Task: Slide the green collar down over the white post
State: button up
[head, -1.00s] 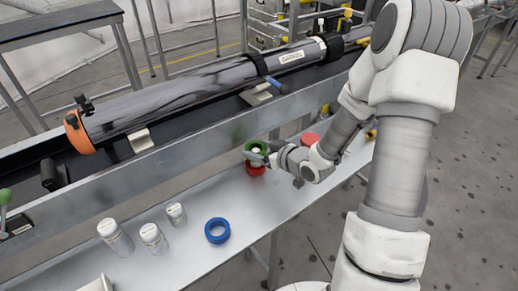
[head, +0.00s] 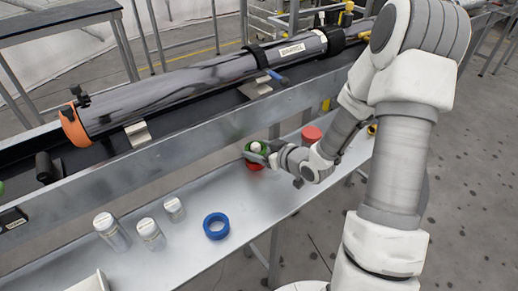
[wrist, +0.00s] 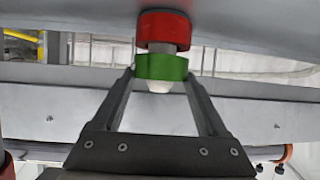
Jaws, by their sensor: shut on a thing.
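The green collar (head: 247,147) is around the white post (head: 256,147), whose pale top shows through the ring. In the wrist view, which looks upside down, the green collar (wrist: 161,67) sits between the fingertips of my gripper (wrist: 160,74). The white post (wrist: 160,87) sticks out past the collar's top side, and a short pale stretch shows between the collar and the red base (wrist: 164,26). My gripper (head: 262,156) is shut on the collar, apart from the red base (head: 255,165). My gripper partly hides the base in the head view.
A blue ring (head: 216,226) and three clear jars with white caps (head: 151,233) stand on the metal shelf (head: 190,258). A long dark tube (head: 185,88) lies on the rail behind the shelf.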

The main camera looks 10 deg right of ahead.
jog(key=shift+f+b, duration=0.35)
jog(key=shift+f, duration=0.15)
jog(key=o, duration=1.4)
jog(key=shift+p+v, duration=6.7)
jog(key=shift+v, duration=2.05)
